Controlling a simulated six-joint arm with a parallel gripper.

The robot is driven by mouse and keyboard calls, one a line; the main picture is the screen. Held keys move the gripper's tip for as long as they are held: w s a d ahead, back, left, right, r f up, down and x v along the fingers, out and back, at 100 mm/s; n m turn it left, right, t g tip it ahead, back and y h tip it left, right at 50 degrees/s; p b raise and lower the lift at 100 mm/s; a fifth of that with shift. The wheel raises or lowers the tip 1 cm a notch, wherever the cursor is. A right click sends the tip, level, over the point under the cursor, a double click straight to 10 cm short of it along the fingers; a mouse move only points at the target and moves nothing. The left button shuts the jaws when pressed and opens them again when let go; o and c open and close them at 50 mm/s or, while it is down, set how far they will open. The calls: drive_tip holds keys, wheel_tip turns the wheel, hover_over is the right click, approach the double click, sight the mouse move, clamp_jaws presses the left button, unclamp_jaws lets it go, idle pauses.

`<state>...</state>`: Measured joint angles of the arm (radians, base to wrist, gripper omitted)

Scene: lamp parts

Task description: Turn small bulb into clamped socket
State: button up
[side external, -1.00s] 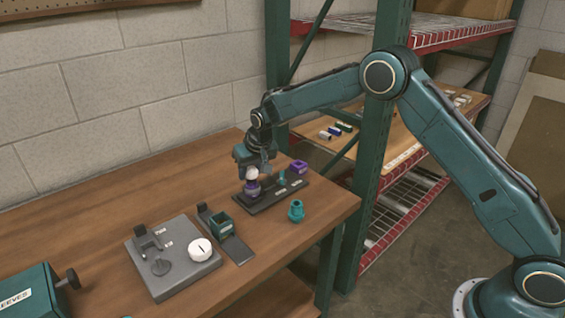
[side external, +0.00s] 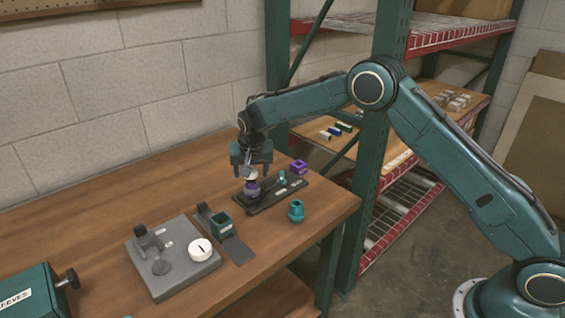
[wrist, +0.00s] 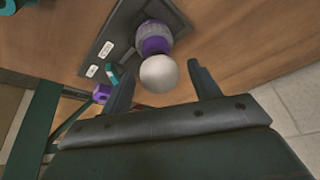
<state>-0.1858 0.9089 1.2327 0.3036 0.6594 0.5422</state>
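A white round bulb (side external: 250,173) with a purple collar (wrist: 154,45) stands upright in a grey ringed seat on the dark rack (side external: 268,197). In the wrist view the white bulb (wrist: 159,74) lies between and just beyond my fingertips. My gripper (wrist: 161,72) is open, its two fingers apart; in the side view my gripper (side external: 252,171) is above and around the bulb's top. I cannot tell whether a finger touches it. A green square clamp-like block (side external: 221,225) stands on a dark plate; whether it holds a socket is unclear.
The rack also carries a small teal part (side external: 282,176) and a purple part (side external: 299,167). A teal fitting (side external: 296,211) stands in front. A grey fixture plate (side external: 176,278) bears a white slotted disc (side external: 200,250). A green sleeves box (side external: 30,292) sits at front left.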

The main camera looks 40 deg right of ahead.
idle(0.3)
drive_tip(key=v, duration=1.4)
